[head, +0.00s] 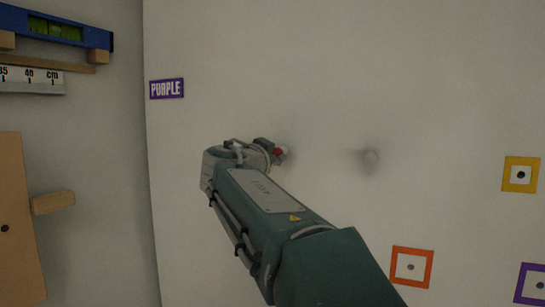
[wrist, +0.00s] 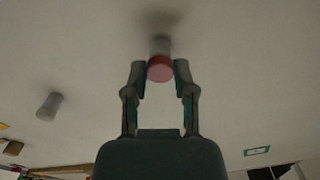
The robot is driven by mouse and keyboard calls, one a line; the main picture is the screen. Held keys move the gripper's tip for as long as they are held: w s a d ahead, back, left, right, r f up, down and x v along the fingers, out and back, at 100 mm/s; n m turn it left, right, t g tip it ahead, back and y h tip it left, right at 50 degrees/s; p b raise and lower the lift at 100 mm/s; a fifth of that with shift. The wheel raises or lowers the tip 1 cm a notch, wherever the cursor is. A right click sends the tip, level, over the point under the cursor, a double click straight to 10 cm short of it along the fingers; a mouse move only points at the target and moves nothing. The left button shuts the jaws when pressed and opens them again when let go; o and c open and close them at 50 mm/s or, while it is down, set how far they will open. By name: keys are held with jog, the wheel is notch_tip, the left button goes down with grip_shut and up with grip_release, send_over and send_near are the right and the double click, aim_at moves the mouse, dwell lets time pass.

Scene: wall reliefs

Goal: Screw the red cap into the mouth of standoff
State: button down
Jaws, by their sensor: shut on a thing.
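The red cap (wrist: 160,69) is between the two fingertips of my gripper (wrist: 160,77) in the wrist view. My gripper is shut on its sides. A grey cylindrical standoff (wrist: 160,44) sticks out of the wall directly behind the cap, in line with it. The cap covers the standoff's near end, so its mouth is hidden. I cannot tell whether the cap touches it or how deep it sits. In the head view a bit of the red cap (head: 277,152) shows at the tip of my gripper (head: 274,151), close to the wall.
Another grey standoff (head: 370,157) stands on the wall to the right; it also shows in the wrist view (wrist: 49,106). A purple label (head: 167,89) is at upper left. Orange (head: 427,268) and yellow (head: 521,158) square frames are at right. A blue level (head: 58,29) is at far left.

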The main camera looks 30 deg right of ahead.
jog(key=shift+m, duration=0.7)
jog(key=m, duration=0.5)
jog(key=shift+r, duration=0.1)
jog(key=m, duration=0.5)
jog(key=shift+r, duration=0.1)
jog(key=c, duration=0.7)
grip_release()
